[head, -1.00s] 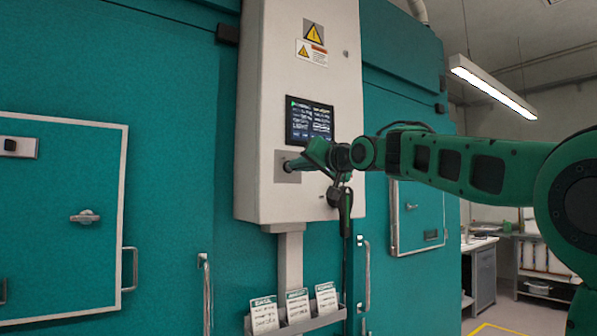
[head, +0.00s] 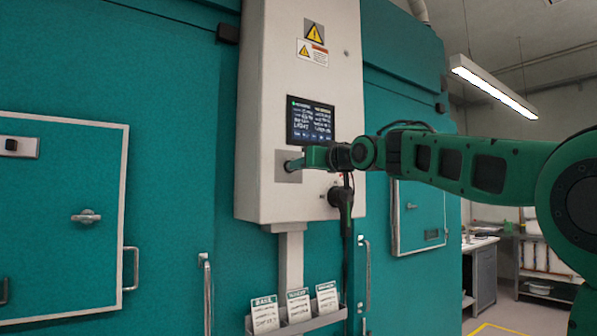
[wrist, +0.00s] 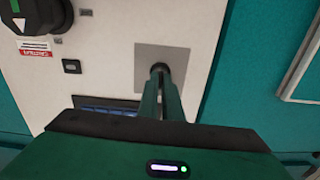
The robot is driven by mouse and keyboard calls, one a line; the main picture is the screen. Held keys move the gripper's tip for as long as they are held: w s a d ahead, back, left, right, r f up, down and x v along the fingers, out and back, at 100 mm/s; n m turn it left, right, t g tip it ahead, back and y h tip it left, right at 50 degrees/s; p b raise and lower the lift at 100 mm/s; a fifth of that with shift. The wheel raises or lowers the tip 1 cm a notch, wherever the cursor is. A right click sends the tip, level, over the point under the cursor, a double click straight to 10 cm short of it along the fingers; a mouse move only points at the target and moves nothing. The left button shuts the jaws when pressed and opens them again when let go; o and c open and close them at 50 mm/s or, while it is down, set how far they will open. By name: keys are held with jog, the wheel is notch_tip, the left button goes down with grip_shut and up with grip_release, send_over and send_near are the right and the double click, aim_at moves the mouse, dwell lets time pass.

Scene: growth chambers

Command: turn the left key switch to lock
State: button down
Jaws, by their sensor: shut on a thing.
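The left key switch sits on a square grey plate (head: 287,176) at the lower left of the white control box. My gripper (head: 290,165) reaches it from the right and is shut on its key. In the wrist view, my fingers (wrist: 161,84) close around a dark round piece (wrist: 160,68) in front of the same grey plate (wrist: 183,56). The fingers and hand hide most of the key, so its angle and any position marks cannot be read.
The white control box (head: 262,130) carries a screen (head: 310,120) just above my gripper. A black rotary knob (wrist: 32,14) with a red label is beside the plate in the wrist view. A rack (head: 300,325) of cards hangs below the box. Teal chamber doors flank it.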

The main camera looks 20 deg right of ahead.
jog(key=n, duration=0.6)
jog(key=shift+f, duration=0.15)
jog(key=shift+n, duration=0.4)
jog(key=c, duration=1.9)
grip_release()
jog(key=shift+c, duration=0.2)
jog(key=shift+s, duration=0.15)
jog(key=v, duration=1)
jog(key=shift+s+d, duration=0.1)
jog(key=shift+s, duration=0.05)
